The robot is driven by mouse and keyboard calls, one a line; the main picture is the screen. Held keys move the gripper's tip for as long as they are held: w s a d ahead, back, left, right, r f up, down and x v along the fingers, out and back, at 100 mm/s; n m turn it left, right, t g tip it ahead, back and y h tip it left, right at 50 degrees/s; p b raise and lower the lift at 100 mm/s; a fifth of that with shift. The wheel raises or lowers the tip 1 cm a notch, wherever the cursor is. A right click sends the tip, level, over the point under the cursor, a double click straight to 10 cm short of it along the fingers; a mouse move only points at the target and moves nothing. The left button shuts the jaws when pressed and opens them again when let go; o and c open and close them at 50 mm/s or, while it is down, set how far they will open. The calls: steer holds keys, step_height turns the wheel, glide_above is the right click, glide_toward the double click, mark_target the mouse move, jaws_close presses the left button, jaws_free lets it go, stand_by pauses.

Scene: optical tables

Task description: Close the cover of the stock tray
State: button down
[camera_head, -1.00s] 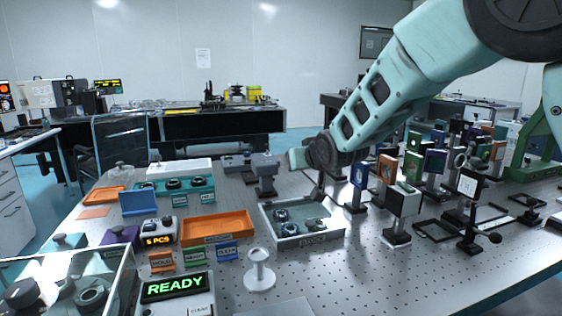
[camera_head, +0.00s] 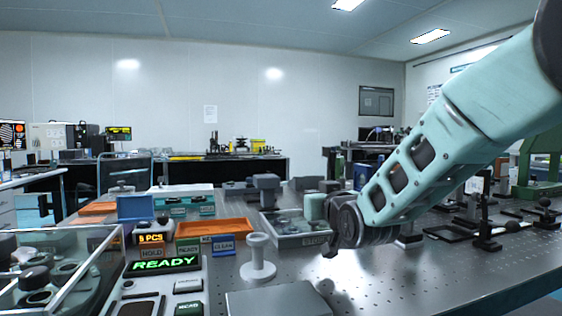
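A low, light-rimmed tray (camera_head: 300,241) stands on the perforated optical table near the middle of the view. It holds a few dark round parts, and the small lettering on its front is not legible. I take it for the stock tray, and I cannot make out how its cover stands. My arm reaches in from the upper right. Its wrist, with my gripper (camera_head: 330,250), is in front of the tray's right end and hides it. The fingers are not clear, so I cannot tell whether they are open or touch anything.
A clear-walled case (camera_head: 60,262) with knobs fills the left front. A READY display (camera_head: 163,264), a white pedestal (camera_head: 258,258) and an orange tray (camera_head: 215,229) stand left of the tray. Posts and optics mounts (camera_head: 487,230) crowd the right. The front right table is bare.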

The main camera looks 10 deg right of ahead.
steer(key=shift+s+f+b, duration=0.15)
steer(key=shift+f+b, duration=0.25)
steer(key=shift+f, duration=0.1)
